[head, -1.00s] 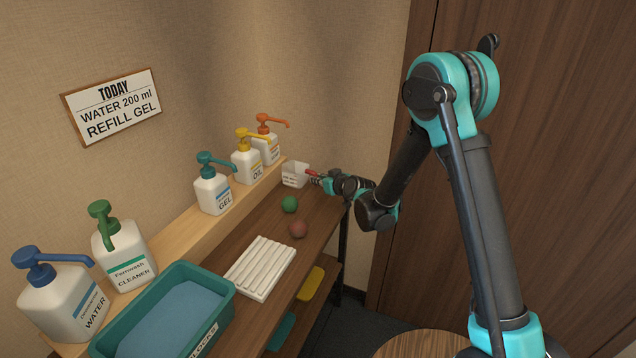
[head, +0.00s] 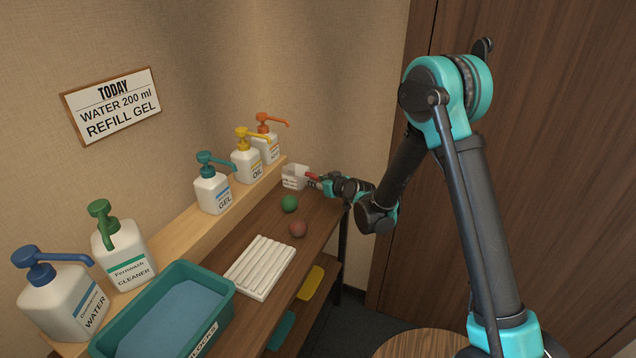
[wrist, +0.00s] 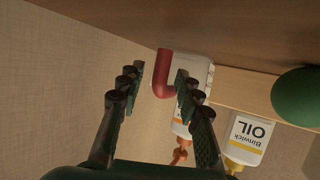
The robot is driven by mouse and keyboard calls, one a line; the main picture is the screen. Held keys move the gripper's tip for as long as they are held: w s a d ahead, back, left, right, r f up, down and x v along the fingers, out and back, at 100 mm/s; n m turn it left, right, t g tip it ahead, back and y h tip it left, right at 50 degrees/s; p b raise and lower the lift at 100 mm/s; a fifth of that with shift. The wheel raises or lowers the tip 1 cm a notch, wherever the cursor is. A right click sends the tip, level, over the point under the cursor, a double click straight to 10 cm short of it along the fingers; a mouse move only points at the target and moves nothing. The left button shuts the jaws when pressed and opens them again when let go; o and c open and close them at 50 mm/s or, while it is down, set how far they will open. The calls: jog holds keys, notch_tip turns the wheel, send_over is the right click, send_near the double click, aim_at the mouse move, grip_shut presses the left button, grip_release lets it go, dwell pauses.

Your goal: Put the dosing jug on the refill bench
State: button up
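The dosing jug (head: 295,178) is a small white cup with a red handle, at the far end of the dark wooden bench (head: 263,222). In the wrist view its red handle (wrist: 163,84) shows between my finger tips, with the white body (wrist: 178,66) partly behind the right finger. My gripper (head: 316,181) reaches in from the right at the handle. In the wrist view my gripper (wrist: 158,82) is open, with a gap between the left finger and the handle. The handle is nearer the right finger; contact is unclear.
A white ribbed rack (head: 260,267) and a teal tray (head: 225,289) are nearer. Several pump bottles, including OIL (head: 246,166) and GEL (head: 212,192), line the raised ledge (head: 190,235).

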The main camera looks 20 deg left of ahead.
jog(key=v, duration=1.2)
jog(key=s+d+r+m+g+h, duration=0.1)
jog(key=s+d+m+h, duration=0.15)
jog(key=d, duration=0.95)
jog(key=s+d+m+h, duration=0.2)
jog(key=s+d+h, duration=0.1)
jog(key=d, duration=0.8)
jog(key=s+d+f+m+g+h, duration=0.1)
jog(key=s+d+m+h, duration=0.1)
jog(key=s+d, duration=0.6)
jog(key=s+d+f+m+g+h, duration=0.2)
jog(key=s+d+m+h, duration=0.1)
jog(key=s+d, duration=0.5)
jog(key=d+m, duration=0.1)
jog(key=d, duration=0.2)
jog(key=shift+d+f, duration=0.3)
jog(key=shift+d, duration=0.1)
